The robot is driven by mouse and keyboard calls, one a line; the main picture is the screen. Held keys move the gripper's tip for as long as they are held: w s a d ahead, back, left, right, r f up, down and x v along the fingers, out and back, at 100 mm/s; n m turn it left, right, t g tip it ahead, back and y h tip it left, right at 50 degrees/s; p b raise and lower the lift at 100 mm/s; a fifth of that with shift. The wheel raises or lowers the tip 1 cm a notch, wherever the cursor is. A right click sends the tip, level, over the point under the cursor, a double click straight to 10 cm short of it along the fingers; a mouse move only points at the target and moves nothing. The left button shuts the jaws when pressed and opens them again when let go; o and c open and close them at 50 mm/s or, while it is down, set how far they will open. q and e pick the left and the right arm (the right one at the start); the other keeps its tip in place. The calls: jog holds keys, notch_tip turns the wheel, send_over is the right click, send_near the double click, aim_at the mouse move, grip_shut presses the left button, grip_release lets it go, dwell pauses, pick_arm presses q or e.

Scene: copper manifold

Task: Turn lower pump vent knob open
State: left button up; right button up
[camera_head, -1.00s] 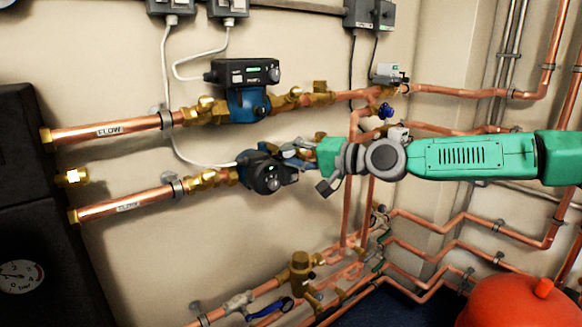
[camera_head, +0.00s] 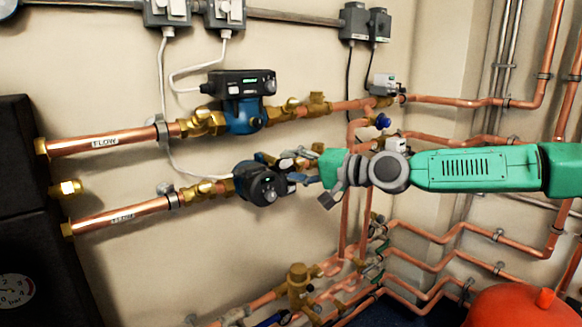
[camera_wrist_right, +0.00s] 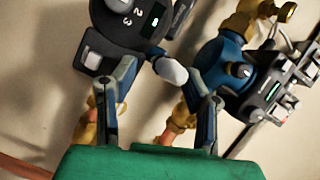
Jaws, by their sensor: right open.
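The lower pump (camera_head: 256,186) has a round black face on the lower copper flow pipe. In the right wrist view its black head (camera_wrist_right: 113,25) shows at the upper left, with numbers and a green display. A pale rounded knob-like part (camera_wrist_right: 170,72) sits between my right finger tips; I cannot tell if it is the vent knob. My right gripper (camera_head: 288,171) is open at the right side of the lower pump. In the wrist view the fingers (camera_wrist_right: 170,82) stand apart; contact is unclear. My left gripper is not in view.
The upper blue pump (camera_head: 240,115) is just above, and also shows in the wrist view (camera_wrist_right: 232,65). A white cable (camera_head: 166,110) hangs down to the lower pump. Copper pipes (camera_head: 440,235) and a red vessel (camera_head: 520,308) are at the lower right.

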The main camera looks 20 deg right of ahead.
jog(key=v, duration=1.1)
jog(key=shift+d, duration=0.3)
jog(key=shift+w+a+f, duration=0.1)
jog(key=shift+a, duration=0.05)
jog(key=a+f+n+p, duration=0.2)
jog(key=a+f, duration=0.2)
jog(key=a, duration=0.6)
jog(key=n+t+h+p, duration=0.4)
jog(key=n+h+p, duration=0.1)
jog(key=n, duration=0.3)
send_near(280, 164)
jog(key=x, duration=1)
jog(key=shift+w+d+f, duration=0.1)
jog(key=shift+d+f, duration=0.15)
jog(key=shift+d, duration=0.15)
